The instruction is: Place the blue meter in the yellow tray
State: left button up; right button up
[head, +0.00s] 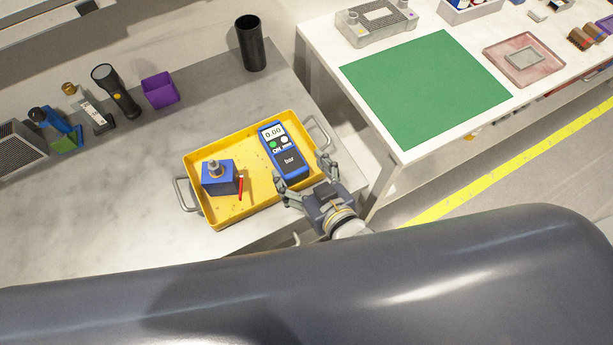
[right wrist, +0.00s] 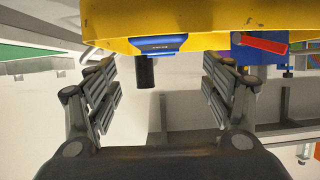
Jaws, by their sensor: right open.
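The blue meter (head: 283,150), with a lit display reading 0.00 and a black lower part, lies face up in the right part of the yellow tray (head: 243,214) in the head view. In the right wrist view the meter's blue end (right wrist: 158,43) shows at the edge of the yellow tray (right wrist: 200,20). My right gripper (head: 304,170) is open at the tray's right side, its fingers apart and close to the meter's lower end. In the right wrist view nothing is held between the fingers (right wrist: 160,90). My left gripper is not in view.
A blue block with a metal fitting and red lever (head: 220,178) sits in the tray's left part. The tray has metal handles at both ends. A black cup (head: 250,43), purple bin (head: 160,90) and flashlight (head: 116,91) stand behind. A white table with a green mat (head: 427,87) is at right.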

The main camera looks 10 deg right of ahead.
jog(key=shift+v, duration=1.3)
jog(key=shift+d, duration=0.1)
jog(key=d+f, duration=0.1)
jog(key=d+f+g+h, duration=0.1)
jog(key=d, duration=0.1)
jog(key=d+g, duration=0.1)
jog(key=d, duration=0.1)
jog(key=shift+s+f+m+h, duration=0.25)
jog(key=shift+f+m+h, duration=0.15)
jog(key=s+d+f+m+g+h, duration=0.1)
jog(key=s+d+f+g+h, duration=0.1)
jog(key=s+d+g, duration=0.65)
notch_tip(320, 180, down, 29)
jog(key=s+d+b, duration=0.1)
jog(key=s, duration=0.2)
jog(key=s+d+f+g, duration=0.1)
jog(key=s+d+f, duration=0.2)
jog(key=s+f, duration=1.2)
jog(key=shift+s+h+b, duration=0.3)
jog(key=shift+b, duration=0.05)
